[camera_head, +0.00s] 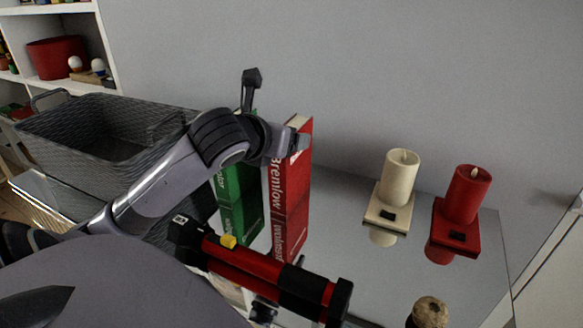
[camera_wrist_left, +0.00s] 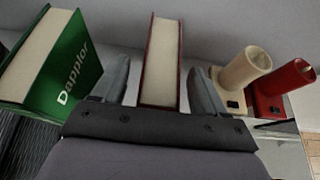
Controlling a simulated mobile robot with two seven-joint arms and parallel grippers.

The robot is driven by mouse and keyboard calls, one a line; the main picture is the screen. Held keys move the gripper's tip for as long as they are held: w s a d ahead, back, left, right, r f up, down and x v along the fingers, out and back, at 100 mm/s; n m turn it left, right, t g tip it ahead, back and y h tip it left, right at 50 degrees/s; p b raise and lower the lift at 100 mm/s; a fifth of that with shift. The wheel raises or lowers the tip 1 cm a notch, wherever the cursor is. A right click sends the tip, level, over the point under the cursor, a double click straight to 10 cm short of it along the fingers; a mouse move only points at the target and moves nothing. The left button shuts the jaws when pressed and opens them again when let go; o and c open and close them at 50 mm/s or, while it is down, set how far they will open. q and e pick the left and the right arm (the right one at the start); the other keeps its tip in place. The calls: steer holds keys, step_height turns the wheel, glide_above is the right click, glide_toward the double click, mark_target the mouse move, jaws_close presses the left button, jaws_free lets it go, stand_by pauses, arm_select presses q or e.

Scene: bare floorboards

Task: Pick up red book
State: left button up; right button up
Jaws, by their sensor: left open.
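The red book (camera_head: 289,175) stands upright on a reflective tabletop against the grey wall, its spine lettered "Bremlow". My left gripper (camera_wrist_left: 160,82) is open at the book's top. In the left wrist view the red book (camera_wrist_left: 161,62) shows its pale page edge between the two grey fingers, with a gap visible on each side. In the head view the left hand partly covers the book's upper part. My right gripper is not in view.
A green book (camera_head: 240,200) stands close left of the red one. A red flashlight (camera_head: 262,268) lies in front. A cream candle (camera_head: 400,178) and red candle (camera_head: 467,195) stand to the right. A grey basket (camera_head: 75,130) is at left. A brown round object (camera_head: 431,312) sits at front right.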

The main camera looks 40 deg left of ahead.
arm_select(q)
steer(key=shift+x, duration=1.3)
jaws_close()
steer(key=shift+r, duration=0.1)
